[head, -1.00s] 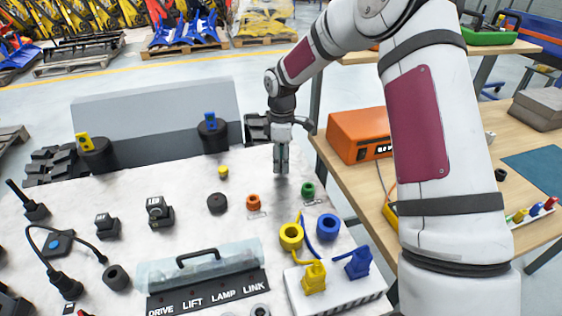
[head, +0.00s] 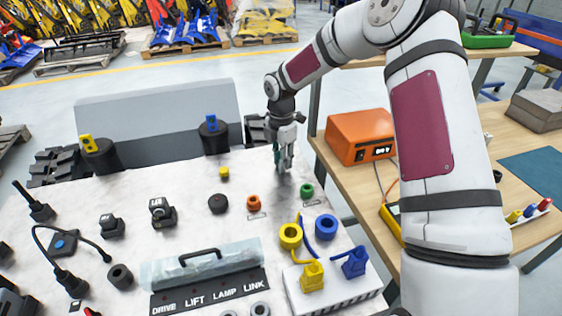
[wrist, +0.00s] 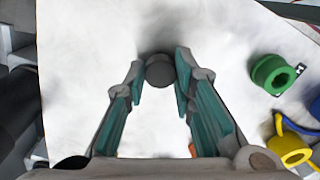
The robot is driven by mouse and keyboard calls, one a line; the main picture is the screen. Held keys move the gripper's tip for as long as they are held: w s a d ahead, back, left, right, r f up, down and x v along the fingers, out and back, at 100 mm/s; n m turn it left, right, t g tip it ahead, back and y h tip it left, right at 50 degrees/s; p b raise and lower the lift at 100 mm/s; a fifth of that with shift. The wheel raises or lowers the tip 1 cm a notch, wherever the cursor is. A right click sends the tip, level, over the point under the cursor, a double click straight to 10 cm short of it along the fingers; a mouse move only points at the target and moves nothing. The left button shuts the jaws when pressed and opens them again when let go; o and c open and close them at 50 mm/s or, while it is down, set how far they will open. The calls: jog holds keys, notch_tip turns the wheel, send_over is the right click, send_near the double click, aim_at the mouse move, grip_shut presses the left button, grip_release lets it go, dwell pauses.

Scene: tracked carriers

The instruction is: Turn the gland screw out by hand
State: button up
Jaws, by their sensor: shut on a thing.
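The gland screw (wrist: 160,71) shows in the wrist view as a small dark grey round piece between my fingertips, seen from above. My gripper (wrist: 160,78) is shut on it, one teal-padded finger on each side. In the head view my gripper (head: 283,166) points down at the back right of the white panel (head: 130,190), behind the orange and green rings. The screw is hidden by the fingers there. How far its thread sits in the panel cannot be seen.
A green ring (head: 306,190) stands right of my gripper and an orange ring (head: 253,202) front left. Yellow (head: 290,236) and blue (head: 326,227) rings with plugs are nearer. A black knob (head: 217,203) is to the left. An orange box (head: 358,135) stands on the right table.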

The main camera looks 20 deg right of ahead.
jog(key=shift+n, duration=0.8)
jog(key=n, duration=0.4)
jog(key=shift+s+p, duration=0.1)
jog(key=shift+p, duration=0.2)
jog(key=n, duration=0.5)
jog(key=shift+n, duration=0.4)
